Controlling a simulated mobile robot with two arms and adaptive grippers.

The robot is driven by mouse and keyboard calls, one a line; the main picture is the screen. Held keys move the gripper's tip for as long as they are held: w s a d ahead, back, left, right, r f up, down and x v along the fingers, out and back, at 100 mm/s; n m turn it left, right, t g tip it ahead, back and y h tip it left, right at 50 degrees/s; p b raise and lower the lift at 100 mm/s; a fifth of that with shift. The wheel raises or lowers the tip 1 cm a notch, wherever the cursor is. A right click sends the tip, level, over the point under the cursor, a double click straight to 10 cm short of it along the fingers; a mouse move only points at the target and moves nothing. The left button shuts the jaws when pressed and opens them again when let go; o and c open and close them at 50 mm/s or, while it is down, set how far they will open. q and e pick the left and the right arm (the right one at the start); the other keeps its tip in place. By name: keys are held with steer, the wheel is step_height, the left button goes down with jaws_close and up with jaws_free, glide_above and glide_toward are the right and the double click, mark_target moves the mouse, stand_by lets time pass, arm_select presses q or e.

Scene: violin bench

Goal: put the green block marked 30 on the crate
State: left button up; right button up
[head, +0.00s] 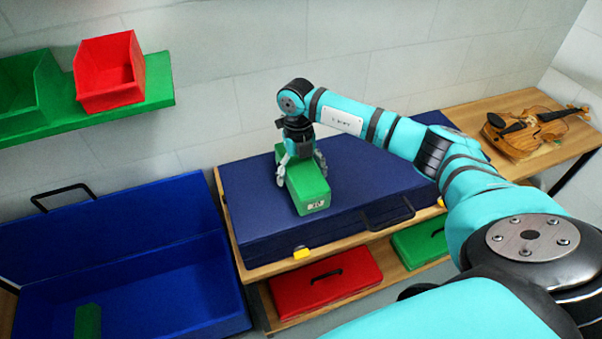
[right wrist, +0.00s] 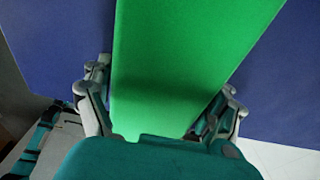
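A green block (head: 308,187) with a pale number label on its near end, too small to read surely, is at the top of a closed dark blue case (head: 360,191) on the wooden bench. I cannot tell whether it rests there or is just above. My right gripper (head: 301,172) points down over the block, one finger on each side. In the right wrist view the green block (right wrist: 185,70) lies between the fingers, which look pressed against its sides. No separate crate is clear; an open blue box (head: 150,300) stands at the left. My left gripper is not in view.
A green block (head: 88,320) lies inside the open box. Red (head: 325,283) and green (head: 420,243) cases lie on the lower shelf. A violin (head: 535,128) lies on the bench at right. A green wall shelf (head: 160,83) holds a red bin (head: 110,72).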

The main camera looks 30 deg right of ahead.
steer(key=c, duration=0.6)
steer(key=shift+r, duration=0.15)
